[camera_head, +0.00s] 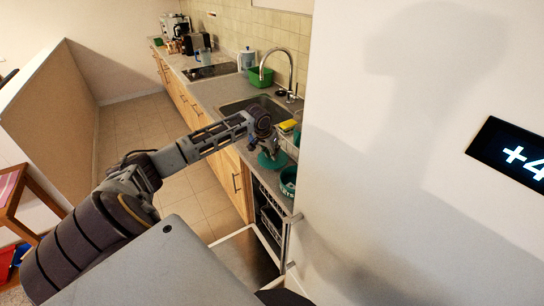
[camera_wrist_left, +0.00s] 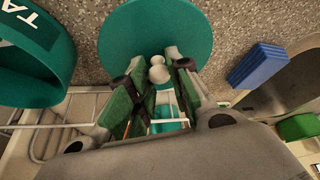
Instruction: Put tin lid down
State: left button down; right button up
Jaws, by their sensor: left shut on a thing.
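The tin lid (camera_head: 272,161) is a round teal disc with a pale knob, and it also shows in the left wrist view (camera_wrist_left: 150,28). My left gripper (camera_head: 267,149) is over the near end of the counter. In the left wrist view my left gripper (camera_wrist_left: 159,72) has its green-padded fingers shut on the lid's knob. The lid is over the speckled counter; I cannot tell whether it touches. The teal tin (camera_head: 288,184) with white lettering stands beside the lid, and shows at the left of the wrist view (camera_wrist_left: 42,78). My right gripper is not in view.
An open dishwasher (camera_head: 246,258) with a dark rack is below the counter end. The sink (camera_head: 240,104), a tall tap (camera_head: 291,70) and a yellow sponge (camera_head: 288,126) lie behind the lid. A blue block (camera_wrist_left: 257,65) is near it. A white wall (camera_head: 400,180) closes the right side.

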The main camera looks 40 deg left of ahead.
pick_arm(q)
jog(key=shift+f, duration=1.3)
jog(key=c, duration=1.3)
grip_release()
jog(key=shift+f, duration=0.1)
jog(key=v, duration=1.2)
jog(key=shift+b, duration=0.3)
